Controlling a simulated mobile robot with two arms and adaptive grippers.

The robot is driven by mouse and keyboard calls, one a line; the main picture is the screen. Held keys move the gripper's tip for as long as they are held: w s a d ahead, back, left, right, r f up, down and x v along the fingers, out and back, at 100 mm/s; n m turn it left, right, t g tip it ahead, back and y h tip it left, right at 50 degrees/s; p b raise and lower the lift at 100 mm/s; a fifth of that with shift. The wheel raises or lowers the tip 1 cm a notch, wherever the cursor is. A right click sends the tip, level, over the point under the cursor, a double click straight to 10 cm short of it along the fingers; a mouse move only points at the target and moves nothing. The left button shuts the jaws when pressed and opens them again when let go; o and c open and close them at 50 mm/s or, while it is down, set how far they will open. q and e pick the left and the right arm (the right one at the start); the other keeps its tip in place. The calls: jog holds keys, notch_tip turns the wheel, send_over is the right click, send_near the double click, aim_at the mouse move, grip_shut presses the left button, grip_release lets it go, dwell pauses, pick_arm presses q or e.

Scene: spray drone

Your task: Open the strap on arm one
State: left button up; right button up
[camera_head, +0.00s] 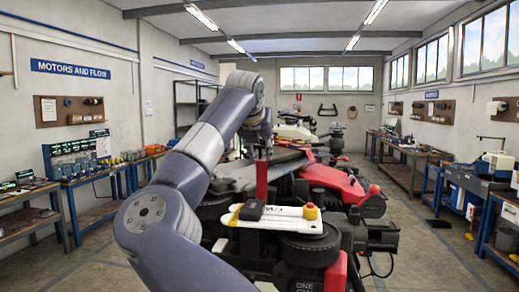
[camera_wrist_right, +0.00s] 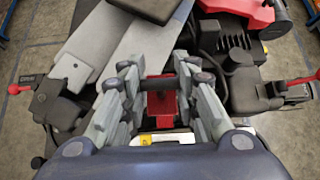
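My right gripper (camera_head: 262,143) points down over the spray drone (camera_head: 325,178). It stands over a red upright piece (camera_head: 262,181), which may be the strap or its lever. In the right wrist view, the gripper's grey fingers (camera_wrist_right: 160,85) are apart, and the red piece (camera_wrist_right: 157,112) with a dark crossbar shows between them. I cannot tell whether the fingers press on it. A black drone part (camera_head: 305,284) at the bottom bears the word "ONE". My left gripper is out of view.
Workbenches (camera_head: 90,177) line the left wall, and more (camera_head: 410,152) line the right. The floor aisle (camera_head: 425,235) at right is mostly clear.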

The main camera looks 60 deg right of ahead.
jog(key=o, duration=0.4)
jog(key=shift+r, duration=0.35)
jog(key=shift+o, duration=0.4)
jog(key=shift+a, duration=0.2)
jog(key=shift+f, duration=0.1)
jog(key=shift+s+a+r, duration=0.15)
jog(key=shift+a+r, duration=0.15)
jog(key=shift+r, duration=0.05)
jog(key=v, duration=1.1)
jog(key=shift+a, duration=0.15)
